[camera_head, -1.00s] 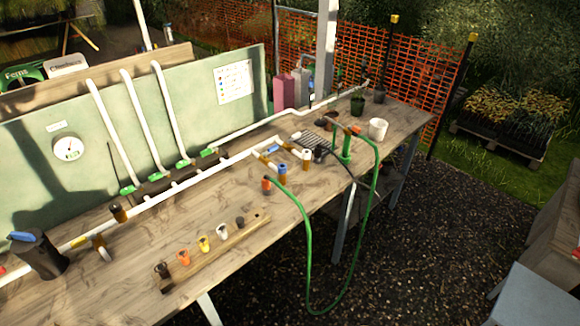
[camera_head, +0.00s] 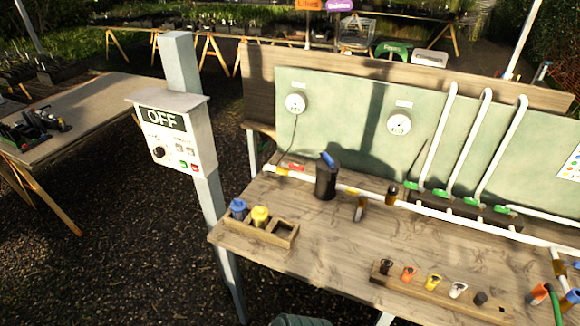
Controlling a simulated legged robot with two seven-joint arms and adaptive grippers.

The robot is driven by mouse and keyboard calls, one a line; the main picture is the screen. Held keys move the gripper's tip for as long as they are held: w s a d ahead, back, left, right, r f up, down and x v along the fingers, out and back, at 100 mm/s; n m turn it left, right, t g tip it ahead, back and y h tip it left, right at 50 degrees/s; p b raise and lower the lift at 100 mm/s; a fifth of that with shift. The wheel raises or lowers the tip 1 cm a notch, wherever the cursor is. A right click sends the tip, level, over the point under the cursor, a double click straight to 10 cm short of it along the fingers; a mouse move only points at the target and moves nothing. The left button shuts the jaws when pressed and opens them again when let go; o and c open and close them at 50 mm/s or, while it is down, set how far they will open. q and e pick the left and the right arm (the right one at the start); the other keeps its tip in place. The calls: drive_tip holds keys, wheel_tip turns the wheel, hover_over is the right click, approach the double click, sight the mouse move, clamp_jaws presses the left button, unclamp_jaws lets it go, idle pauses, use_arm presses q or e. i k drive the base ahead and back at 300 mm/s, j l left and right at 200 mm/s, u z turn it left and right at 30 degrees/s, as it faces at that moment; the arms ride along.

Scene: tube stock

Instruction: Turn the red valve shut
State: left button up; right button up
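A small red piece, which looks like the red valve's handle (camera_head: 296,167), sits at the left end of the white pipe (camera_head: 430,207) along the back of the bench. It lies close to the foot of the green panel, left of a black canister with a blue top (camera_head: 326,176). It is too small to tell whether the valve is open or shut. Neither of my grippers is in view, and nothing is seen touching the red piece.
The wooden bench (camera_head: 330,240) holds a box with blue and yellow bottles (camera_head: 262,234) and a rack of coloured nozzles (camera_head: 440,291). A control box reading OFF (camera_head: 172,135) stands on a post at left. Gravel floor (camera_head: 130,255) is clear there.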

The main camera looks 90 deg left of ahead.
sight(296, 167)
drive_tip(key=u, duration=2.9)
